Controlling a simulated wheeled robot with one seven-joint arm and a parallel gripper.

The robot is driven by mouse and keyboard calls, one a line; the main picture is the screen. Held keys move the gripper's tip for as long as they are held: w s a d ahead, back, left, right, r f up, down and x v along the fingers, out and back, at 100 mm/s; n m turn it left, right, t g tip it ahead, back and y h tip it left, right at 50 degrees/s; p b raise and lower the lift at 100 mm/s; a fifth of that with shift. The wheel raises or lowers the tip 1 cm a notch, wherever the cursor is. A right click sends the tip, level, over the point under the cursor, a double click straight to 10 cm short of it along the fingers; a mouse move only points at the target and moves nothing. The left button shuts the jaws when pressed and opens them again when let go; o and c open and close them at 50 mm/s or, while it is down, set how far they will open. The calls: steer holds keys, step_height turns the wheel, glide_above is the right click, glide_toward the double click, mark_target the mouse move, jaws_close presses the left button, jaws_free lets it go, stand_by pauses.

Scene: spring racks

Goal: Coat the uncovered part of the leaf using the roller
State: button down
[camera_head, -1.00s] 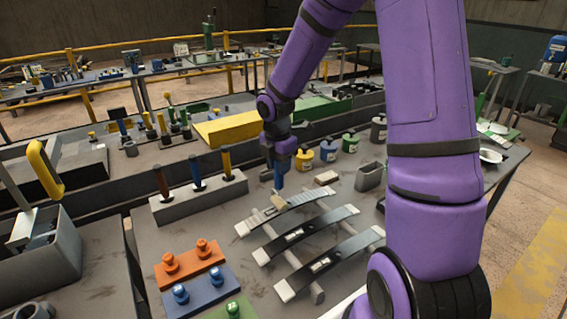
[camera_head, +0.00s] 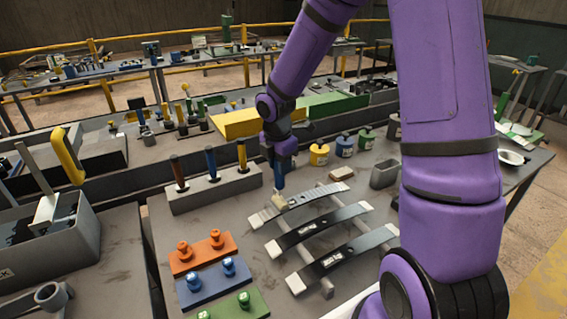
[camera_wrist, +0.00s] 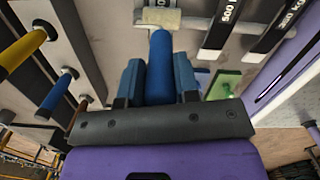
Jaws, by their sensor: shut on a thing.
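My gripper (camera_head: 279,172) is shut on the blue handle of the roller (camera_wrist: 160,68), which points down. The roller's pale head (camera_head: 280,203) is at the left part of the farthest leaf (camera_head: 318,194); contact is too small to tell. That leaf looks mostly grey with paler patches; its exact coated extent is unclear. The middle leaf (camera_head: 345,213) and nearest leaf (camera_head: 355,250) are dark with pale ends and small labels. In the wrist view the head (camera_wrist: 157,18) covers part of the far leaf.
A grey block with brown, blue and yellow handled tools (camera_head: 215,190) stands left of the leaves. Yellow, blue and green pots (camera_head: 344,146) stand behind. Orange, blue and green peg blocks (camera_head: 208,285) lie at front left. A grey holder (camera_head: 384,173) stands to the right.

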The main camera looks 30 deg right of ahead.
steer(key=a+f, duration=0.1)
steer(key=a, duration=0.7)
stand_by(0.8)
steer(key=shift+r, duration=2.95)
